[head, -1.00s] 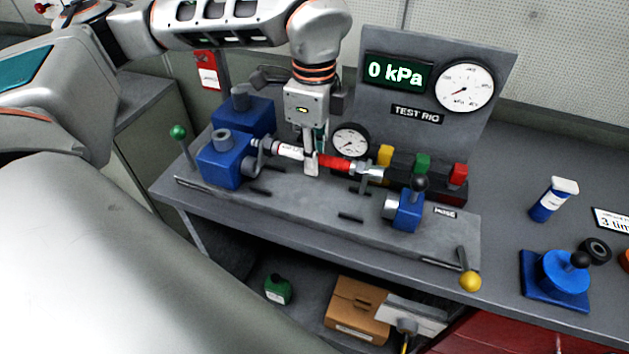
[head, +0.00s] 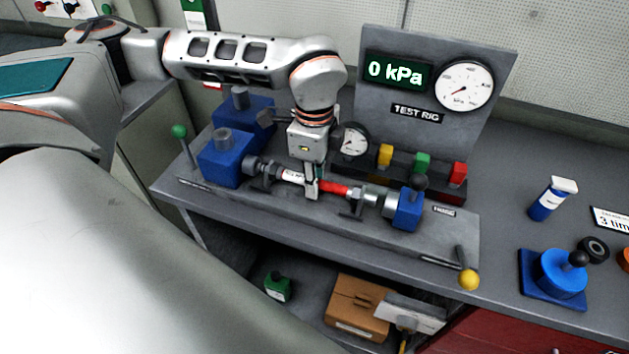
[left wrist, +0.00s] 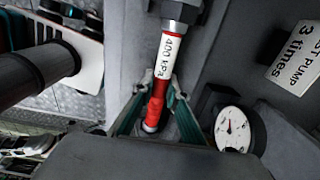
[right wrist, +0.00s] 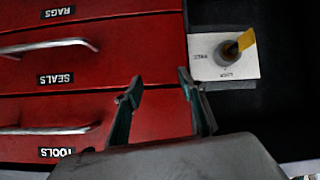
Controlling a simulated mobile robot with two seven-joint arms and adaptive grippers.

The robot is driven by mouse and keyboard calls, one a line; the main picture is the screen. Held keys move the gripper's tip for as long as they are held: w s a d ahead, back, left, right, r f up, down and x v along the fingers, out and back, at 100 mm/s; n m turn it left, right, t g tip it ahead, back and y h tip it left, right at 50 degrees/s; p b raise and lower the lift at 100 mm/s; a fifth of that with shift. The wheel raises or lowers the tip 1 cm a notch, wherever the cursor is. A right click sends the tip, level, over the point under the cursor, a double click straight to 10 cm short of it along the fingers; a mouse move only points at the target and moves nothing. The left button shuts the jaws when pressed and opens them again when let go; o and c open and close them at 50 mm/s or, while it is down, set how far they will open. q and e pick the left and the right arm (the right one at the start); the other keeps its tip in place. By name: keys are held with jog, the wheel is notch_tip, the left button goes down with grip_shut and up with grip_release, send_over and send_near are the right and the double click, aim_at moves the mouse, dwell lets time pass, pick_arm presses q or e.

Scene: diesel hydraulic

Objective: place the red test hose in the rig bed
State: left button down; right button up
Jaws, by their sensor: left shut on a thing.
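The red test hose (head: 333,187) has a white band and metal end fittings. It lies lengthwise along the rig bed (head: 270,207), between the blue block at the left and the small blue clamp block at the right. My left gripper (head: 312,190) is shut on the hose near its middle. In the left wrist view the hose (left wrist: 160,85) shows a "400 kPa" label and passes between the fingers. Whether it rests fully in the supports I cannot tell. My right gripper (right wrist: 158,95) is open and empty in front of red drawers.
The test rig panel (head: 440,60) reads 0 kPa. A small gauge (head: 352,142) and coloured blocks stand behind the bed. A green-knobbed lever (head: 180,132) and a yellow-knobbed lever (head: 469,280) flank it. A blue hand pump (head: 560,270) stands on the bench at right.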

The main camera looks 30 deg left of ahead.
pick_arm(q)
jog(key=c, duration=2)
grip_release()
jog(key=shift+f, duration=0.1)
jog(key=shift+r, duration=0.25)
notch_tip(320, 180, up, 12)
jog(key=shift+f+b, duration=0.1)
jog(key=shift+b, duration=0.45)
